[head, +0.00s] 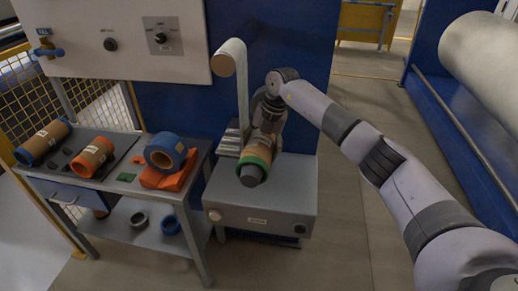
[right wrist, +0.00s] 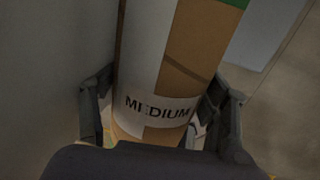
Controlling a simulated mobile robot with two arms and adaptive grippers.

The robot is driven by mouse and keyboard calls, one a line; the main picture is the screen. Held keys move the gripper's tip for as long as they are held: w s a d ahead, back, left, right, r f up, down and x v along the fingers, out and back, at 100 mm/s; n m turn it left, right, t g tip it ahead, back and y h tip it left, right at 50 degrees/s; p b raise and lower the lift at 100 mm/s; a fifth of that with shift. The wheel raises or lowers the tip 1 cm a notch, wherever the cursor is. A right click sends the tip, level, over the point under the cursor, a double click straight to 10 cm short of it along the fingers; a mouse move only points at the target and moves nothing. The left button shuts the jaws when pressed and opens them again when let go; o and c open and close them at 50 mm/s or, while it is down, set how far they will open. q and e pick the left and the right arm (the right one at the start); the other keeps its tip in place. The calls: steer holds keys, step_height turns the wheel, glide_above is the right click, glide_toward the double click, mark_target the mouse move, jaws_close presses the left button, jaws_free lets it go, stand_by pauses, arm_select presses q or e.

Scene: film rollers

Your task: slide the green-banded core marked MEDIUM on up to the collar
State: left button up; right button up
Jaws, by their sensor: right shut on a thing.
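The core (head: 262,143) is a brown tube with a green band at its near end. The wrist view shows the same core (right wrist: 190,75) with a white label reading MEDIUM. A dark round shaft end (head: 250,176) shows at the green-banded end, so the core appears to sit around the shaft. My right gripper (head: 268,112) is shut on the core away from the green band; its fingers (right wrist: 160,110) lie on both sides of the tube by the label. I cannot make out the collar; the gripper hides the core's far part. My left gripper is out of view.
A grey machine box (head: 260,207) stands below the core. A cart (head: 120,190) at left carries an orange-banded core (head: 91,157), a blue-banded core (head: 43,142) and a blue ring (head: 166,151) on an orange block (head: 168,180).

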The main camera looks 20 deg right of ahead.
steer(key=shift+w+d+r+b, duration=0.1)
steer(key=shift+w+d+b, duration=0.1)
steer(key=shift+w+d, duration=0.35)
steer(key=shift+w+d+b, duration=0.2)
steer(key=shift+w+d, duration=0.15)
steer(key=shift+w, duration=0.4)
steer(key=o, duration=1.5)
steer(key=v, duration=1.2)
steer(key=shift+d, duration=0.1)
